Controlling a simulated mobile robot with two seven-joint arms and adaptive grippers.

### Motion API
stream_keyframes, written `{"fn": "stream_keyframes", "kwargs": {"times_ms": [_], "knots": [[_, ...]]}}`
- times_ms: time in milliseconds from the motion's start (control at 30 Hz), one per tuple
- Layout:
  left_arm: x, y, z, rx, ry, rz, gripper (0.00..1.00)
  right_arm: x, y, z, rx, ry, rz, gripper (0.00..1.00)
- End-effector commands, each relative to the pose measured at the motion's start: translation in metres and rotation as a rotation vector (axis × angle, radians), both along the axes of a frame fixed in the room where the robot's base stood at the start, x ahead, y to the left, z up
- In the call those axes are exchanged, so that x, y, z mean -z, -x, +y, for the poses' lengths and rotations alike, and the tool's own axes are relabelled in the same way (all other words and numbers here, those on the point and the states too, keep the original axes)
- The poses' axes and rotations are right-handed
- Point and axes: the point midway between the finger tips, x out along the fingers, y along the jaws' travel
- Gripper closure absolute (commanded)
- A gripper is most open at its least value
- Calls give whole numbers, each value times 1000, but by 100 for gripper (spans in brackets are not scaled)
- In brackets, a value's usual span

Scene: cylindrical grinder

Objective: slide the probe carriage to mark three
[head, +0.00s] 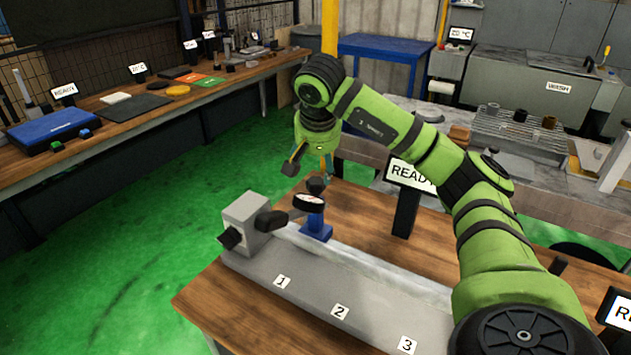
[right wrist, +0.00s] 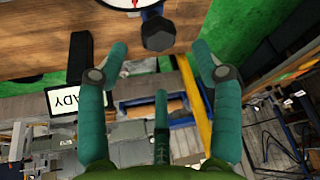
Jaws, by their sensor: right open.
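The probe carriage (head: 316,232) is a blue block with a round dial gauge (head: 309,202) and a dark knob (head: 317,185) on top. It stands upright on the grey rail bed (head: 340,264), near the left end, by the grey headstock (head: 246,222). White labels 1, 2 and 3 (head: 408,345) run along the bed's front; the carriage is left of label 2. My right gripper (head: 311,174) is open and empty, just above and behind the knob, apart from it as far as I can tell. In the right wrist view the knob (right wrist: 158,33) lies ahead of the spread fingers (right wrist: 203,60). My left gripper is not in view.
A black READY sign (head: 405,210) stands on the wooden table behind the bed, right of the carriage. My right arm spans the table's right side. The bed top right of the carriage looks clear. A long bench (head: 120,115) stands at the left, across green floor.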

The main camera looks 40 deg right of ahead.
Motion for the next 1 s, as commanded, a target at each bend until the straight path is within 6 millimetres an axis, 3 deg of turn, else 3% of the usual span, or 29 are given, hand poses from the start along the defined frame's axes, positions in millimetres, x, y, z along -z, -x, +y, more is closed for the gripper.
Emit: {"fn": "stream_keyframes", "kwargs": {"times_ms": [300, 467, 733, 767, 900, 1000], "knots": [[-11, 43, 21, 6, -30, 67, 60, 43, -13, -12, 2, -1, 5, 34], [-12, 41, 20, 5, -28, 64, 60, 54, -17, -14, 0, -1, 3, 34], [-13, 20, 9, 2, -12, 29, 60, 56, -17, -15, -1, -1, 2, 34], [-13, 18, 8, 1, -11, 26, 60, 56, -17, -15, -1, -1, 2, 42], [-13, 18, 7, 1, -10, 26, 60, 56, -17, -15, 0, -1, 2, 98], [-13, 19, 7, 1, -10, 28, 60, 56, -17, -15, 0, -1, 2, 100]]}}
